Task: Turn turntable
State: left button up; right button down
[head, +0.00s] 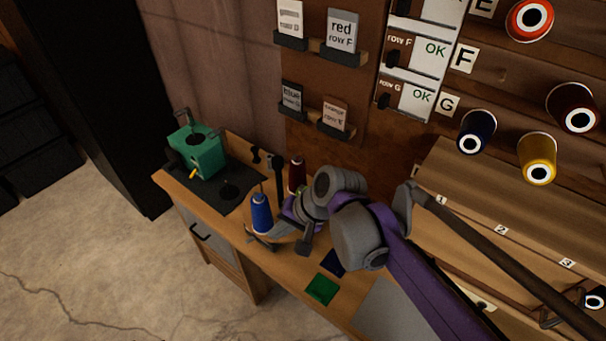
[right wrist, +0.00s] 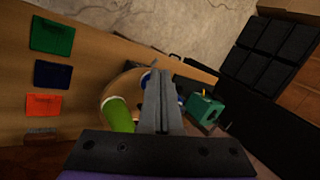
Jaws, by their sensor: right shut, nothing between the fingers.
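A round tan turntable (right wrist: 124,84) shows in part in the right wrist view, behind my fingers. A green spool (right wrist: 117,116) stands on its near side. A blue spool (head: 261,213) stands upright in the head view; in the wrist view it is mostly hidden behind the fingers. A dark red spool (head: 297,175) stands behind it. My right gripper (head: 264,240) is low beside the blue spool, shut and empty; whether it touches the turntable or a spool I cannot tell. The fingers also fill the middle of the wrist view (right wrist: 160,98). My left gripper is not in view.
A green machine (head: 201,152) stands on a dark mat at the bench's left end. Green (head: 321,289) and blue (head: 334,262) patches lie on the bench right of the gripper, and a red patch (right wrist: 44,105) beside them. Spools and label cards line the wall.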

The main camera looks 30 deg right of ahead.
jog(key=s+d+n+h+p, duration=0.1)
jog(key=s+n+h+p, duration=0.15)
jog(key=s+n, duration=0.25)
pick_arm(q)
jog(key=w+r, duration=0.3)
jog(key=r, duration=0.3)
pick_arm(e)
jog(key=m+t+h+b, duration=0.2)
jog(key=m+t+b, duration=0.3)
jog(key=m, duration=0.9)
send_near(300, 180)
jog(key=s, duration=0.5)
jog(key=b+x, duration=0.1)
jog(key=x, duration=0.8)
jog(key=shift+w+d, duration=0.1)
jog(key=shift+w, duration=0.15)
jog(key=w, duration=0.3)
jog(key=shift+r+p, duration=0.2)
jog(key=shift+p, duration=0.15)
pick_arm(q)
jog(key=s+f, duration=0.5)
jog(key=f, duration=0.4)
pick_arm(e)
jog(key=shift+w+r, duration=0.1)
jog(key=shift+r, duration=0.05)
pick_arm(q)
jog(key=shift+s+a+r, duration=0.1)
pick_arm(e)
jog(key=shift+w+y, duration=0.1)
jog(key=shift+y, duration=0.15)
